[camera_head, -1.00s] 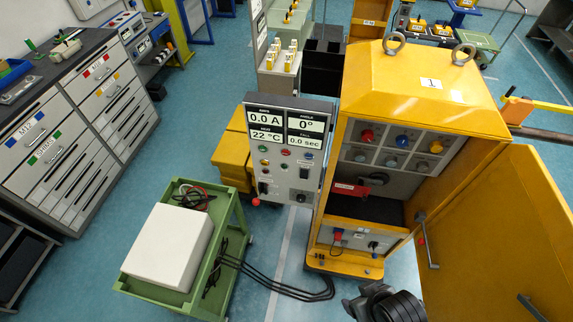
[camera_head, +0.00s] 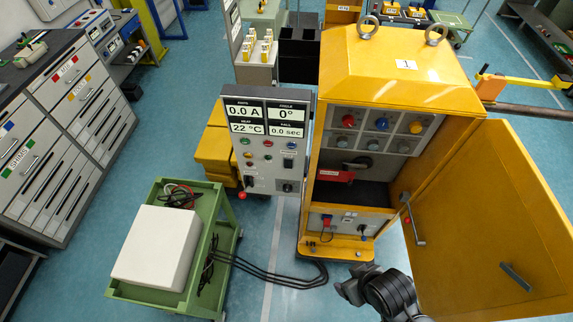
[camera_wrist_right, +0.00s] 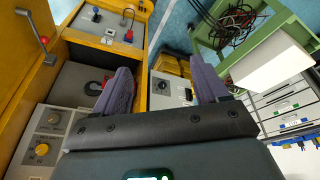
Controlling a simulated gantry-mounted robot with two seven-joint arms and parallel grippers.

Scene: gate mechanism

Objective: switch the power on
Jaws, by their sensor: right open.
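The yellow cabinet (camera_head: 385,90) stands with its door (camera_head: 490,225) swung open to the right. Inside are round buttons and lamps, a red handle or tag (camera_head: 335,176), and a lower panel (camera_head: 345,225) with a red plug-like part and a dark switch. Left of it, a grey control box (camera_head: 265,150) shows 0.0 A, 0°, 22 °C and 0.0 sec, with coloured buttons and a black knob (camera_head: 287,187). My right gripper (camera_head: 352,284) is low in front of the cabinet. In the right wrist view its fingers (camera_wrist_right: 162,85) are apart, with nothing between them. My left gripper is out of view.
A green cart (camera_head: 225,240) with a white box (camera_head: 157,248) stands at the left, with black cables (camera_head: 270,272) running over the floor towards the cabinet. Grey drawer cabinets (camera_head: 65,130) stand behind it. The open door bounds the right side.

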